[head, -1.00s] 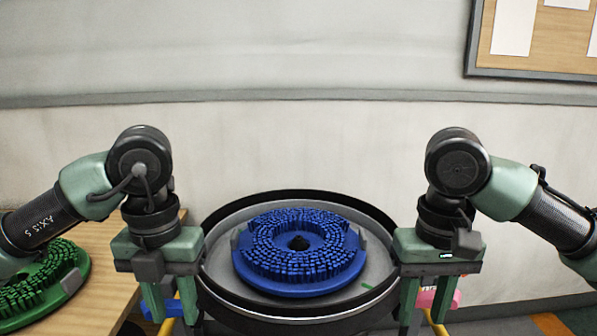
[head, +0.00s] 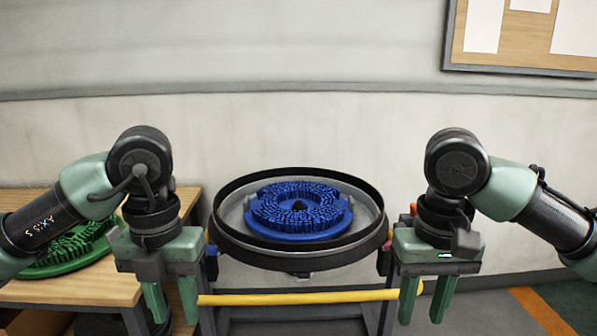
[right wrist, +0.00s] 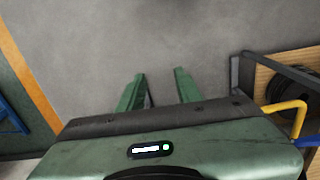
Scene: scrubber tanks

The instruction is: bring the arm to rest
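My left gripper (head: 173,316) hangs down at the left of the head view, fingers apart and empty, in front of the wooden table's right end. My right gripper (head: 421,318) hangs down right of the tank, fingers apart and empty. In the right wrist view its two green fingers (right wrist: 160,82) stand apart over bare grey floor. Both arms are bent in a roughly mirrored pose. Neither gripper touches anything that I can see.
A round dark-rimmed tank (head: 233,240) on a stand holds a blue brush disc (head: 300,208). A yellow bar (head: 300,297) crosses the front. A wooden table (head: 110,288) at left bears a green brush disc (head: 75,255). A noticeboard (head: 525,40) hangs on the wall. Floor at right is clear.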

